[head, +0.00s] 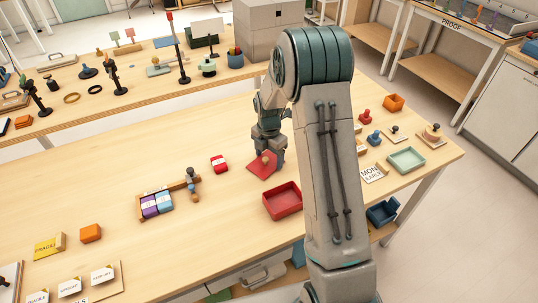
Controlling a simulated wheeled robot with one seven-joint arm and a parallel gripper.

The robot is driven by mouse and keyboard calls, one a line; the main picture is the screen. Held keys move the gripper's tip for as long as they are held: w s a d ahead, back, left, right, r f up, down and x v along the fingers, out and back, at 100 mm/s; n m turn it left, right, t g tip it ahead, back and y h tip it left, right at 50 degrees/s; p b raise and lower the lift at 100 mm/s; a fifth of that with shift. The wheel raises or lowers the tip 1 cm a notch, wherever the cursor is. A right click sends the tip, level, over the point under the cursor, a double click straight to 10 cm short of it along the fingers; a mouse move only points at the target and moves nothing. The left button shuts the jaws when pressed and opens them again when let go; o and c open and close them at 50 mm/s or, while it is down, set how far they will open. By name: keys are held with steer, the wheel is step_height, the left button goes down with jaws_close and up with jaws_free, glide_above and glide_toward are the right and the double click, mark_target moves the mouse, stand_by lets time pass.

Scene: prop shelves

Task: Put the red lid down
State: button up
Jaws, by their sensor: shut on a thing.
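The red lid (262,165) is a flat red panel with a small tan knob. It is in the middle of the head view, low over or at the wooden table, and looks tilted. I cannot tell whether it touches the table. My gripper (268,153) points down and is shut on the lid at its knob; the fingers partly hide the lid. An open red box (283,202) stands on the table just below and right of the lid, apart from it.
A wooden holder (176,191) with purple and blue blocks stands further left. An orange block (91,233) is at the left front. A green tray (407,160) is at the right. Table between holder and red box is clear.

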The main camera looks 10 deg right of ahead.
mark_target(269, 161)
steer(key=shift+f, duration=0.15)
steer(key=o, duration=0.9)
steer(key=shift+o, duration=0.2)
steer(key=s+r+m, duration=0.3)
steer(key=r, duration=0.6)
steer(key=s+r+m, duration=0.3)
steer(key=r, duration=0.5)
steer(key=s+r+m+t, duration=0.1)
steer(key=s+r+m, duration=0.1)
steer(key=s+m, duration=0.7)
steer(key=s+a+r+m+t, duration=0.1)
steer(key=s+m+t, duration=0.1)
steer(key=s+m, duration=0.8)
steer(key=shift+s+a+r, duration=0.2)
steer(key=shift+s+r, duration=0.15)
steer(key=shift+s, duration=1)
